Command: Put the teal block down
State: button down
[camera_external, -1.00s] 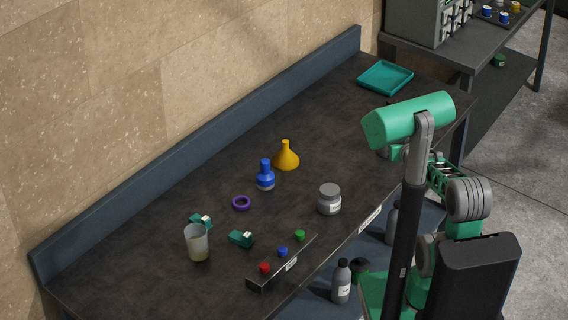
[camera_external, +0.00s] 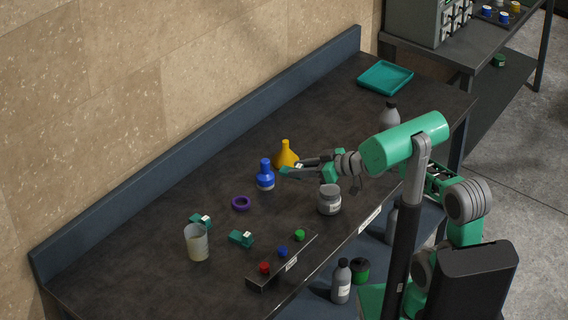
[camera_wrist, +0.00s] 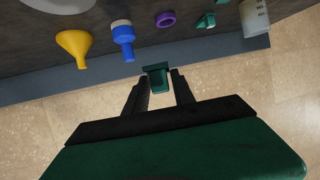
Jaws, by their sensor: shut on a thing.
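A teal block (camera_wrist: 157,78) is between the fingertips of my gripper (camera_wrist: 159,92) in the wrist view. The gripper is shut on it. In the external view my gripper (camera_external: 292,169) is over the table, beside the yellow funnel (camera_external: 286,155) and right of the blue flask (camera_external: 265,176); the held block is small there. Two other teal blocks lie on the table, one behind the beaker (camera_external: 201,221) and one right of the beaker (camera_external: 241,238). The dark table (camera_external: 150,236) is below the gripper.
A beaker (camera_external: 197,243), a purple ring (camera_external: 241,203), a grey jar (camera_external: 329,200) and a button strip (camera_external: 283,262) stand on the table. A teal tray (camera_external: 386,77) and a grey bottle (camera_external: 389,116) are at the far end. The table behind the funnel is clear.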

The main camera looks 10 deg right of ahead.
aim_at(290, 222)
jog(key=s+a+n+g+y, duration=0.1)
jog(key=s+a+n+g, duration=0.1)
jog(key=s+a, duration=0.2)
jog(key=f, duration=0.8)
jog(key=f+b, duration=0.1)
jog(key=f, duration=0.3)
jog(key=shift+w+d+f, duration=0.25)
jog(key=shift+f, duration=0.1)
jog(key=shift+f+b, duration=0.4)
jog(key=shift+f+b, duration=0.3)
jog(key=shift+b, duration=0.05)
jog(key=shift+r, duration=0.1)
jog(key=c, duration=1.1)
grip_release()
jog(key=shift+o, duration=0.2)
